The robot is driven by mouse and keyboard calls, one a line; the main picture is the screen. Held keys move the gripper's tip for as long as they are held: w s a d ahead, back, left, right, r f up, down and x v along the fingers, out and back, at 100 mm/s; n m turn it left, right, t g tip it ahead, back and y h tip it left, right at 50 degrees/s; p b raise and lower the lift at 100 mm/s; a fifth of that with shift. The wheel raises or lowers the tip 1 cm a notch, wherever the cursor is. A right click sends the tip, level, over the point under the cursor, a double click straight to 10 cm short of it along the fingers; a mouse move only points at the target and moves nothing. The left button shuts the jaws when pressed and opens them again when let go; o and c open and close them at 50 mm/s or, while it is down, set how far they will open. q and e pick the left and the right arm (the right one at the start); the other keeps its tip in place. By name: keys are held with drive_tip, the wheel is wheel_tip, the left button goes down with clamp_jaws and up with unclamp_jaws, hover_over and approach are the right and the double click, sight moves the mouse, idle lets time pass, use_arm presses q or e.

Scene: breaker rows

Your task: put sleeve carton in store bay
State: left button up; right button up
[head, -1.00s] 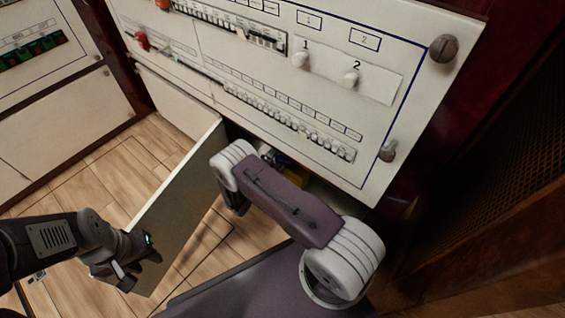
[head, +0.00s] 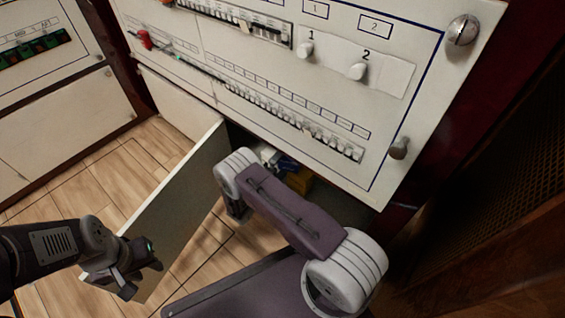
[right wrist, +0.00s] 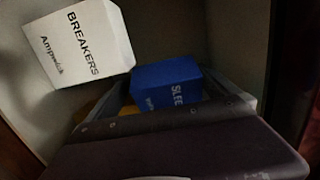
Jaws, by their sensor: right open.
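The blue sleeve carton (right wrist: 166,84), its label partly visible as "SLE", is inside the dark low bay in the right wrist view. It shows as a small blue patch (head: 286,162) beyond my right arm in the head view. My right gripper (right wrist: 185,98) is open, with grey finger-like edges on both sides of the blue carton; contact is unclear.
A white BREAKERS carton (right wrist: 83,42) stands left of the blue one. A yellow thing (head: 299,180) is partly hidden at the bay opening. The breaker panel (head: 270,75) with knobs overhangs the bay. Wooden floor (head: 80,190) is clear at left.

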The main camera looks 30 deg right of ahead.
drive_tip(key=p+v, duration=0.5)
drive_tip(key=v, duration=0.6)
drive_tip(key=s+d+r+m+g+y, duration=0.25)
drive_tip(key=s+m+g, duration=0.3)
drive_tip(key=m, duration=0.45)
drive_tip(key=s+d+r+m+g+y, duration=0.1)
drive_tip(key=s+r+m+g+y, duration=0.4)
drive_tip(key=m, duration=0.4)
drive_tip(key=s+a+r+m+t+y, duration=0.1)
drive_tip(key=s+a+r+m+y, duration=0.1)
drive_tip(key=m, duration=0.9)
drive_tip(key=s+a+r+m+t+y, duration=0.2)
drive_tip(key=s+a+r+m+y, duration=0.1)
drive_tip(key=m, duration=0.9)
wheel_tip(320, 180, up, 2)
drive_tip(key=a+y, duration=0.1)
drive_tip(key=y, duration=0.2)
drive_tip(key=shift+s+r+y, duration=0.15)
drive_tip(key=shift+y, duration=0.1)
